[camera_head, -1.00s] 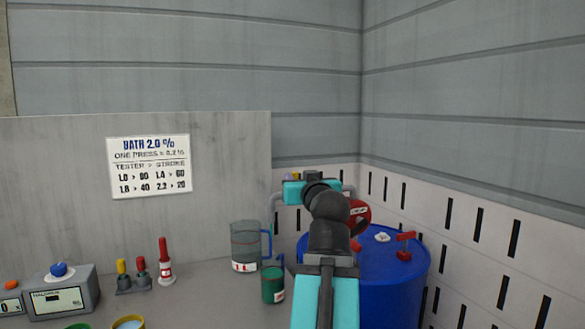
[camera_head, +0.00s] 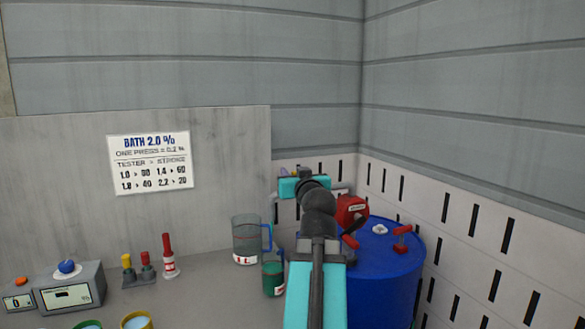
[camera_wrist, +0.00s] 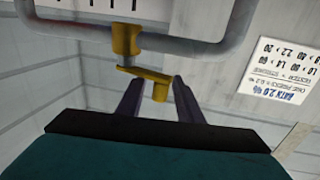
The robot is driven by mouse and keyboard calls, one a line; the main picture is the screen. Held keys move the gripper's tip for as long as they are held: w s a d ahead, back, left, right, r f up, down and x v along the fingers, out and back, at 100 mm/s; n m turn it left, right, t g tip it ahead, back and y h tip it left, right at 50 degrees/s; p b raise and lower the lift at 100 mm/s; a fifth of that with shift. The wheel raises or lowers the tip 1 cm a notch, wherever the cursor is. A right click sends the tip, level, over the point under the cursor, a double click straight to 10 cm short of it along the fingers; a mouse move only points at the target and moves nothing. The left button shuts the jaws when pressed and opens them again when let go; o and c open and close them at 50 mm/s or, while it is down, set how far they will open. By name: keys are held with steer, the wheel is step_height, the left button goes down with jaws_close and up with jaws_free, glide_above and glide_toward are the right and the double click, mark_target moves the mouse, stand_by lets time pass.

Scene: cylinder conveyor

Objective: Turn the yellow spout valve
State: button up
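The yellow spout valve (camera_wrist: 125,40) sits on a grey pipe in the upper middle of the wrist view. Its yellow lever (camera_wrist: 148,76) reaches right from the valve and ends in a short upright grip. My gripper (camera_wrist: 158,88) has its two dark fingers apart, one on each side of the lever's end. Gaps seem to show beside the lever; I cannot tell whether either finger touches it. In the head view my arm hides most of the gripper, and only a small bit of yellow shows behind it (camera_head: 293,172).
A blue drum (camera_head: 385,285) with red fittings stands right of my arm. A clear jug (camera_head: 246,242) and a green cup (camera_head: 273,279) stand close on its left. A tester box (camera_head: 70,288), small bottles and a red-topped bottle (camera_head: 168,256) stand further left. A wall sign (camera_head: 150,162) hangs behind.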

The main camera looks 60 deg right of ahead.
steer(key=shift+x, duration=1)
jaws_close()
steer(key=shift+f, duration=0.1)
